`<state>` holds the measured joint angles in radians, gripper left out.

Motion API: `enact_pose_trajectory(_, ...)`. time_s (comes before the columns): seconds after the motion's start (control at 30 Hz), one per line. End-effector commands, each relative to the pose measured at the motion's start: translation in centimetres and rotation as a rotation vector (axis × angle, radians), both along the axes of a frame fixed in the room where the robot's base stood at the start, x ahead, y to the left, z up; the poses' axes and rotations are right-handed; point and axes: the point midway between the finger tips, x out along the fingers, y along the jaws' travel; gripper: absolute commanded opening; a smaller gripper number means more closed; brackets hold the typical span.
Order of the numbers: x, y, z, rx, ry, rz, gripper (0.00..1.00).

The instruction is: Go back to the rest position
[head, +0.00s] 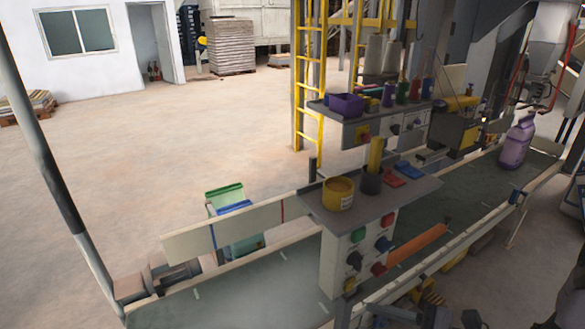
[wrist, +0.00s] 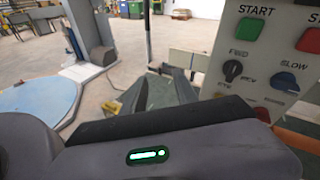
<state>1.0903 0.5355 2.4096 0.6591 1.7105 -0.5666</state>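My gripper (wrist: 158,88) shows in the wrist view, with two dark fingers apart and nothing seen between them. It is in front of a grey control box (wrist: 212,88) with a green START button (wrist: 251,30), a red button (wrist: 309,41) and a black FWD/REV knob (wrist: 233,70). The fingers are left of the box's face and appear apart from it. In the head view the same kind of control box (head: 341,262) stands over the conveyor; I cannot make out my gripper there.
A yellow tub (head: 338,194) stands on the box's shelf. A yellow ladder (head: 308,75) rises behind. Open floor (head: 150,140) lies at left.

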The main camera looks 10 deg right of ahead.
Motion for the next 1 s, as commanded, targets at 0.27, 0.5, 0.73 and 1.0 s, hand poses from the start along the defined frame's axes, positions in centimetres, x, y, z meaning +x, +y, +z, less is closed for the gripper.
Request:
enact_pose_trajectory(0.27,-7.1,12.3,2.6,-1.03,-0.162,0.876,0.35)
enact_pose_trajectory(0.5,-7.4,13.1,7.7,-1.623,-0.546,0.961,0.35)
enact_pose_trajectory(0.73,-7.3,13.2,8.6,-1.684,-0.601,0.947,0.35)
enact_pose_trajectory(1.0,-7.3,13.2,8.6,-1.681,-0.6,0.948,0.35)
